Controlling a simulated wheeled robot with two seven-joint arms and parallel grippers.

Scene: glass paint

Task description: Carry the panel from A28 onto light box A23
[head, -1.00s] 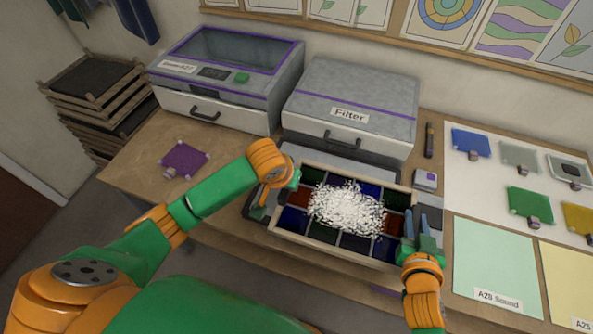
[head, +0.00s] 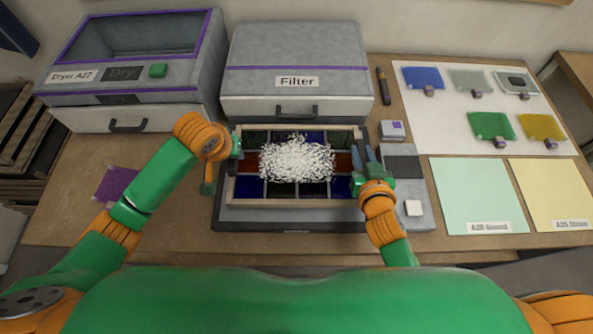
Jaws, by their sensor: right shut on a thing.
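The panel (head: 284,198) is a wooden-framed grid of dark blue, green and red-brown glass squares, with white grains heaped on its middle. It is over a grey flat box (head: 320,218) that has no readable label; I cannot tell whether it touches the box. My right gripper (head: 366,160) is shut on the panel's right edge. My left gripper (head: 236,147) is at the panel's left edge, its fingers mostly hidden. A mint-green sheet (head: 475,188) at the right bears a small label that looks like A28.
Behind stand a grey Filter box (head: 295,55) and Dryer A27 (head: 130,60). Blue (head: 422,78), green (head: 491,125) and yellow (head: 541,127) samples lie on a white sheet. A yellow sheet (head: 550,190) lies at the right, a purple sample (head: 117,183) at the left.

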